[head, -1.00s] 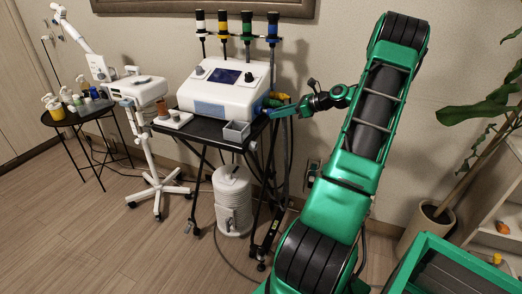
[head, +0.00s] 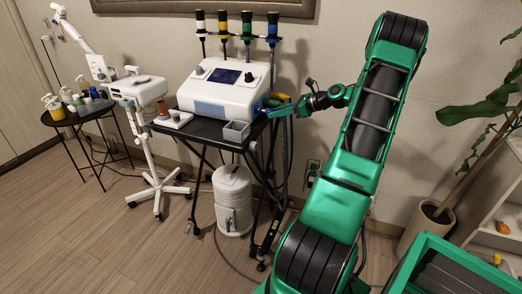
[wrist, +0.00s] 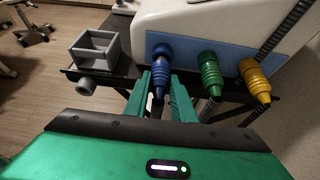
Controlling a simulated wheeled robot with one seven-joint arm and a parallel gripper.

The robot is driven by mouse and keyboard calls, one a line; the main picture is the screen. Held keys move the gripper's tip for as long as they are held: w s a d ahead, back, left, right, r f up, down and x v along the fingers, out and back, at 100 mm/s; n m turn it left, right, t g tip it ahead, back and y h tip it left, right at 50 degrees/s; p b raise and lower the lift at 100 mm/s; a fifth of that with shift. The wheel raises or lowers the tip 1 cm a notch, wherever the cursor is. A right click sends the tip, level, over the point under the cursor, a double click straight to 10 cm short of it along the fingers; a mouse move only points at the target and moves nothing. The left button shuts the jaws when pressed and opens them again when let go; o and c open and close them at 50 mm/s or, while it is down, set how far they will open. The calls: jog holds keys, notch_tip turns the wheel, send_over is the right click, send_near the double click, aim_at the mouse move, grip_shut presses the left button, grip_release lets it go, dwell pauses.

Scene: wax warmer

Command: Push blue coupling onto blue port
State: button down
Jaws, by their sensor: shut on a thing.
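The blue coupling (wrist: 159,72) is between the fingers of my gripper (wrist: 161,80) in the wrist view, and the gripper is shut on it. Its far end meets the blue side panel (wrist: 183,47) of the white machine, in line with the green and yellow couplings. The blue port is hidden behind the coupling, so I cannot tell how fully it is seated. In the head view my gripper (head: 276,111) is at the right side of the white machine (head: 224,90), and the coupling is too small to make out clearly.
The green coupling (wrist: 209,70) and yellow coupling (wrist: 252,74) are close to the right of my gripper, with ribbed hoses nearby. A grey divided box (wrist: 97,50) sits left on the black cart (wrist: 122,68). Coloured-topped posts (head: 248,28) stand behind the machine.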

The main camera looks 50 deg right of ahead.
jog(key=shift+w+a, duration=0.2)
jog(key=shift+w, duration=0.3)
jog(key=shift+w+a, duration=0.2)
jog(key=shift+w, duration=0.25)
dwell(0.4)
jog(key=c, duration=1.4)
grip_release()
jog(key=shift+s+d, duration=0.1)
jog(key=shift+s, duration=0.05)
jog(key=v, duration=0.7)
jog(key=shift+s+r, duration=0.2)
jog(key=shift+s, duration=0.1)
jog(key=shift+d, duration=0.1)
dwell(0.4)
jog(key=v, duration=1)
jog(key=shift+s+d, duration=0.15)
jog(key=shift+s, duration=0.1)
jog(key=shift+r, duration=0.15)
